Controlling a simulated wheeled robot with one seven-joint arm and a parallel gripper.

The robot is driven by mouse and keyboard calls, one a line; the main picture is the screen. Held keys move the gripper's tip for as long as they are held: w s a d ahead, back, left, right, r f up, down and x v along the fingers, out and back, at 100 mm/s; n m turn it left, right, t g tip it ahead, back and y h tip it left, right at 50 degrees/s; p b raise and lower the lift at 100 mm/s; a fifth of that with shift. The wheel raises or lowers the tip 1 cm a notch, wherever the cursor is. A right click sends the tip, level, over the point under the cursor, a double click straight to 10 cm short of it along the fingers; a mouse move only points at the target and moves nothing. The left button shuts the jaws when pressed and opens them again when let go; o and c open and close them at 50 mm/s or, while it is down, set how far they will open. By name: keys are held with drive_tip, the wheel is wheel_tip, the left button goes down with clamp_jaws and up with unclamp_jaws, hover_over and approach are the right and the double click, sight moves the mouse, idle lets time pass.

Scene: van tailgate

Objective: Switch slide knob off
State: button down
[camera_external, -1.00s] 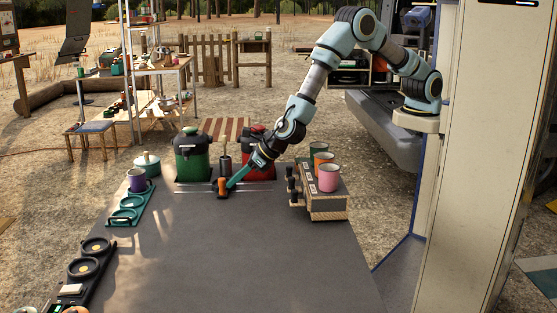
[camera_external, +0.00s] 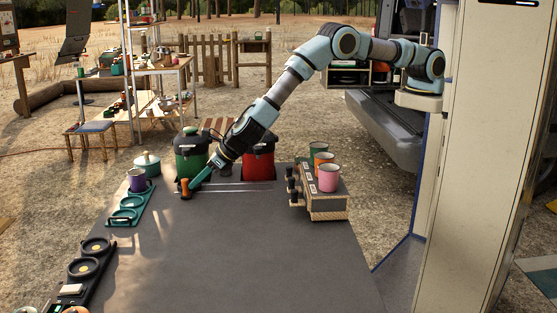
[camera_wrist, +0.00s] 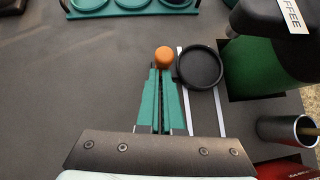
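The slide knob (camera_external: 184,188) is a small upright post with an orange top. It stands at the left end of two thin pale rails on the dark tabletop, in front of the green canister. In the wrist view its orange cap (camera_wrist: 164,57) is just beyond my fingertips. My gripper (camera_external: 193,185) has teal fingers that come down from the right and reach the knob's right side. In the wrist view the fingers (camera_wrist: 163,73) lie close together with only a thin dark gap. The knob's lower part is hidden there, and no clear grip around it shows.
The green canister (camera_external: 190,150) and red canister (camera_external: 258,160) stand behind the rails. A black round dish (camera_wrist: 199,67) lies beside the knob. A teal tray (camera_external: 130,207) is at left. A box with mugs (camera_external: 326,205) is at right. The front tabletop is clear.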

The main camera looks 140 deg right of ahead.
drive_tip(key=shift+s+a+f+b, duration=0.1)
drive_tip(key=shift+s+f+b, duration=0.05)
drive_tip(key=shift+b, duration=0.3)
drive_tip(key=s+a+b, duration=0.1)
drive_tip(key=a+b, duration=0.2)
drive_tip(key=shift+s+f, duration=0.2)
drive_tip(key=shift+s, duration=0.2)
drive_tip(key=b+v, duration=0.3)
drive_tip(key=v, duration=0.7)
drive_tip(key=shift+s+r, duration=0.2)
drive_tip(key=shift+r, duration=0.05)
drive_tip(key=shift+a, duration=0.1)
